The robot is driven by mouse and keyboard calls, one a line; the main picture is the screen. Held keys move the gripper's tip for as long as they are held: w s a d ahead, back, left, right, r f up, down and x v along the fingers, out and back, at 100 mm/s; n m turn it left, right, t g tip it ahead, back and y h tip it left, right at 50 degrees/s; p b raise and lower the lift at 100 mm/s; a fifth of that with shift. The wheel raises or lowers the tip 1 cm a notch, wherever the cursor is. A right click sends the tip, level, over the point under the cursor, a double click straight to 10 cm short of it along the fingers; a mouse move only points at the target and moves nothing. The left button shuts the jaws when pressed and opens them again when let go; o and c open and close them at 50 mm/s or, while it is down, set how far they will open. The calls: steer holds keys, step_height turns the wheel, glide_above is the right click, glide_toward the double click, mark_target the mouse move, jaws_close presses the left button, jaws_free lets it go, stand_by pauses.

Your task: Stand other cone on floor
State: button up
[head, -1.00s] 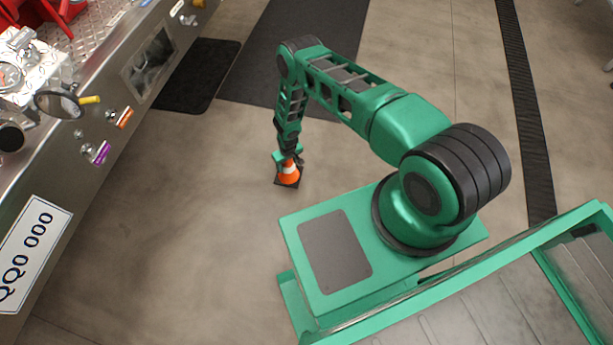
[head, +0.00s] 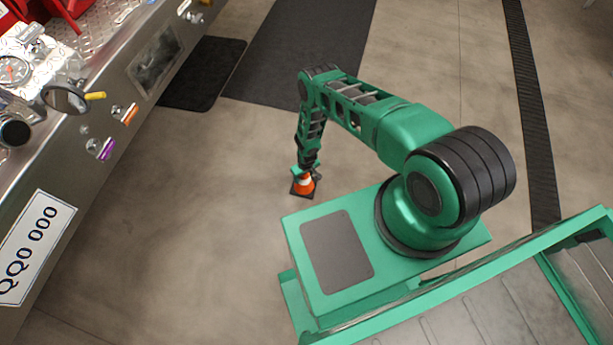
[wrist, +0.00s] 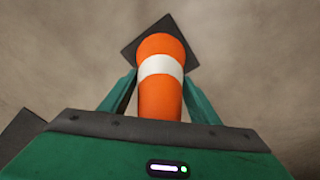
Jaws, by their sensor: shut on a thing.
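An orange cone (head: 304,187) with a white band and a dark square base hangs upright, or nearly so, from my gripper (head: 306,172) in the head view. The cone also shows in the wrist view (wrist: 160,88), between the two green fingers of my gripper (wrist: 160,100), base pointing away from the wrist. My gripper is shut on the cone's upper part. Whether the base touches the floor (head: 200,220) or hovers just above it, I cannot tell. No second cone shows in these frames.
A metal vehicle bumper (head: 100,150) with a plate, knobs and coloured handles runs along the left. Dark mats (head: 290,50) lie flat at the back. A dark grate strip (head: 530,110) is on the right. Floor between the bumper and my base is clear.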

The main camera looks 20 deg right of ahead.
steer(key=o, duration=1.7)
